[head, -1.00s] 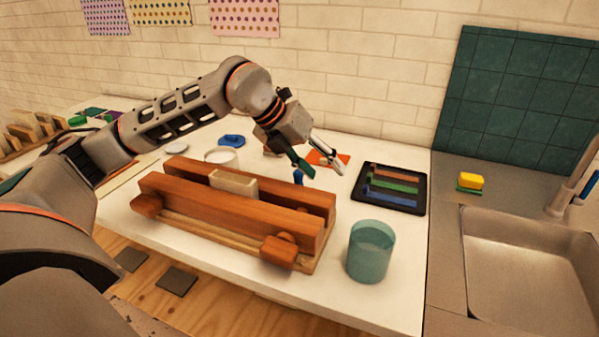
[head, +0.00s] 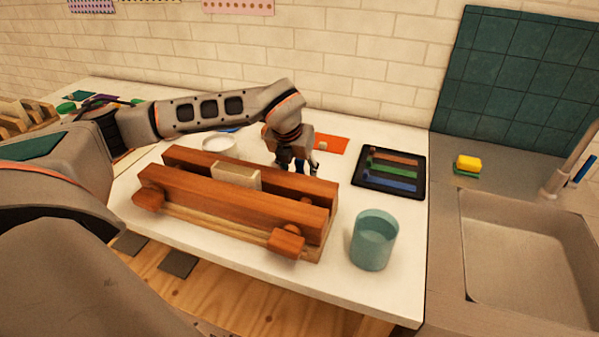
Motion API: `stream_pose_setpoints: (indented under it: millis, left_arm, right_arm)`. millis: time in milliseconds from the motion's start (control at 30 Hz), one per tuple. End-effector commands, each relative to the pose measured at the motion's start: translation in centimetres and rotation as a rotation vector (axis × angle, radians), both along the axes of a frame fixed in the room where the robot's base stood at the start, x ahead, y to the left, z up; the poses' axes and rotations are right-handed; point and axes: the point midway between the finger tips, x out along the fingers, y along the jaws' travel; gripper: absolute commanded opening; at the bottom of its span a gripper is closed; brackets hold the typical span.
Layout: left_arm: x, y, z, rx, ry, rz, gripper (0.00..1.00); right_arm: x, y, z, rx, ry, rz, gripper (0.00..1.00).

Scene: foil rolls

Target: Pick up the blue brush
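A small upright blue piece, which looks like the blue brush (head: 299,168), shows just behind the far rail of the wooden press. Only a little of it is visible; the rest is hidden by my gripper and the rail. My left gripper (head: 299,167) points down over it from behind the press. Its fingers are spread, one on each side of the blue piece. I cannot see any contact with it. My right gripper is not in view.
The wooden press (head: 230,212) with a pale block (head: 236,175) lies in front of the gripper. A teal cup (head: 373,242) stands right of it. A black tray (head: 416,193) with coloured bars, a white bowl (head: 219,147) and an orange sheet (head: 332,142) lie nearby.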

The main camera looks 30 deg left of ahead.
Motion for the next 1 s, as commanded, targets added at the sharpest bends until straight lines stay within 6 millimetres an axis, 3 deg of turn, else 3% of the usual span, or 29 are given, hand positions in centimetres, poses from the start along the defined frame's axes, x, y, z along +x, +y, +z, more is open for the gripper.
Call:
stream_pose_setpoints:
  millis: [133,400,567,600,1000]
  left_arm:
    - [0.6,0.1,-1.5,0.0,0.001,0.0,0.48]
    - [0.8,0.2,-1.7,0.001,-0.001,-0.001,0.48]
    - [0.8,0.2,-1.7,0.0,-0.001,0.0,0.09]
    - [0.7,0.2,-1.7,0.0,-0.001,0.0,0.07]
    - [0.8,0.2,-1.3,-0.001,-0.001,0.001,0.07]
  right_arm:
    - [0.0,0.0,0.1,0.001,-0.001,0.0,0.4]
    - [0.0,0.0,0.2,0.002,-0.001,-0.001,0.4]
    - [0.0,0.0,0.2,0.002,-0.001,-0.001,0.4]
    - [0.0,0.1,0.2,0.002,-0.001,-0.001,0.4]
    - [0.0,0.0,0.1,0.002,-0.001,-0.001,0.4]
